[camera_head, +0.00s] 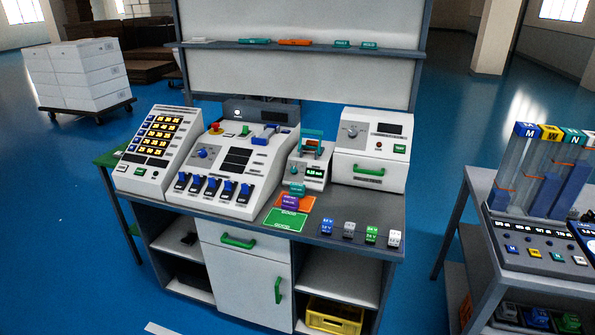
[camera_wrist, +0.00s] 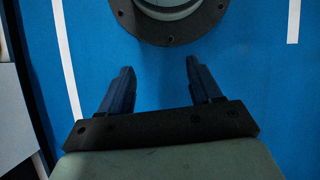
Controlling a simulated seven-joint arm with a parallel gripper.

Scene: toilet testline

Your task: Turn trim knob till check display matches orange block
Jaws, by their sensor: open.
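A small white check unit (camera_head: 309,177) stands on the bench between the large sloped console and the white box at right. Its check display (camera_head: 315,172) is dark with small green characters, too small to read. A small teal knob (camera_head: 294,170) sits left of the display and looks like the trim knob. An orange block (camera_head: 311,145) appears to sit at the top of the unit, under a teal handle or clamp; its marking cannot be read. My gripper (camera_wrist: 160,68) is open and empty, above blue floor in the wrist view. It is not visible in the head view.
A teal piece and a purple piece (camera_head: 290,201) are by an orange mat (camera_head: 308,203) in front of the unit, with a green mat (camera_head: 285,219) nearer. Several small blocks (camera_head: 349,230) stand at bench right. A grey table (camera_head: 520,265) with tubes is farther right.

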